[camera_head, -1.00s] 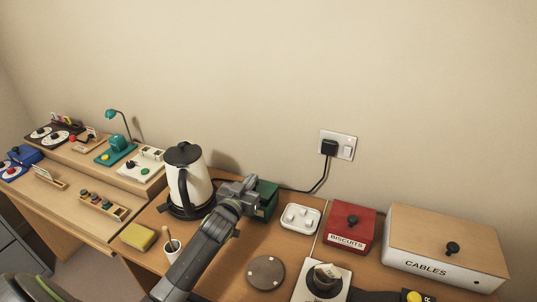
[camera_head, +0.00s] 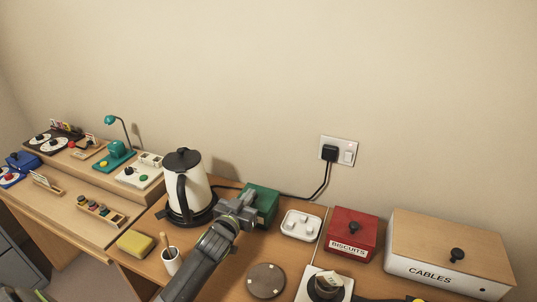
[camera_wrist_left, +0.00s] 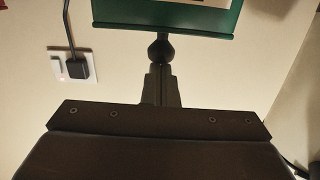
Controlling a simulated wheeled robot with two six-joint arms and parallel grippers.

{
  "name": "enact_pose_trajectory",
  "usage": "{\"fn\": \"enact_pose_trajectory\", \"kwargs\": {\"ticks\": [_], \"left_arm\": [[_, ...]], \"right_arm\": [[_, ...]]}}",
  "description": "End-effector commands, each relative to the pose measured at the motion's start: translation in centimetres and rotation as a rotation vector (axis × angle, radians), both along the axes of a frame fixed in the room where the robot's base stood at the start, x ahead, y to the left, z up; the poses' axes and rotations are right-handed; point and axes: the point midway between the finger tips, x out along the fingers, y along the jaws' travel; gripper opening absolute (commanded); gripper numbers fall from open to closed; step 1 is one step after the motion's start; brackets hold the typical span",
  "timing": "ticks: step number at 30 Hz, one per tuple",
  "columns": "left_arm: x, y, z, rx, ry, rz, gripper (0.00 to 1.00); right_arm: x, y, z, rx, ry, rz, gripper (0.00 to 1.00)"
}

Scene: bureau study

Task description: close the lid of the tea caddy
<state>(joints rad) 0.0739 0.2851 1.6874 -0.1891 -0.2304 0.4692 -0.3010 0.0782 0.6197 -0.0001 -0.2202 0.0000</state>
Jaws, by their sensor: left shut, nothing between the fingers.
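The tea caddy is the green box (camera_head: 264,201) on the desk, just right of the kettle. My left gripper (camera_head: 247,200) is at its front left in the head view and covers part of it. In the left wrist view a green panel of the caddy (camera_wrist_left: 200,20) fills the top, with a dark round knob (camera_wrist_left: 160,48) on its edge. The shut, empty fingers of my left gripper (camera_wrist_left: 160,72) are right at this knob, touching or almost touching. I cannot tell how far the lid is open.
A white and black kettle (camera_head: 197,190) stands close on the left, its cable running behind the caddy to the wall socket (camera_head: 338,151). A white tray (camera_head: 301,225), a red biscuits box (camera_head: 350,234) and a cables box (camera_head: 450,250) stand to the right. A round disc (camera_head: 265,281) lies in front.

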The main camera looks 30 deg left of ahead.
Motion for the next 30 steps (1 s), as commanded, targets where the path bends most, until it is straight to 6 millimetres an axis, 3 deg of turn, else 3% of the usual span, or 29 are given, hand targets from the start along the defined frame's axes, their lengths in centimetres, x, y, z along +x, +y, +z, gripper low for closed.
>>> {"fn": "enact_pose_trajectory", "kwargs": {"ticks": [1,7,11,30], "left_arm": [[-0.3,0.2,-1.2,-0.005,0.027,0.009,0.0],[-0.7,0.2,-1.3,-0.006,0.028,0.009,0.0],[-2.0,0.1,-1.3,-0.006,0.027,0.009,0.0],[-14.7,-0.8,0.0,0.001,0.005,0.002,0.0]], "right_arm": [[0.0,0.0,-0.1,0.0,0.0,0.0,0.48],[0.0,0.0,-0.2,0.0,-0.001,0.0,0.48],[0.1,0.0,-0.4,0.0,-0.001,0.0,0.48],[0.1,-0.1,-2.1,-0.001,-0.002,0.001,0.48]]}}
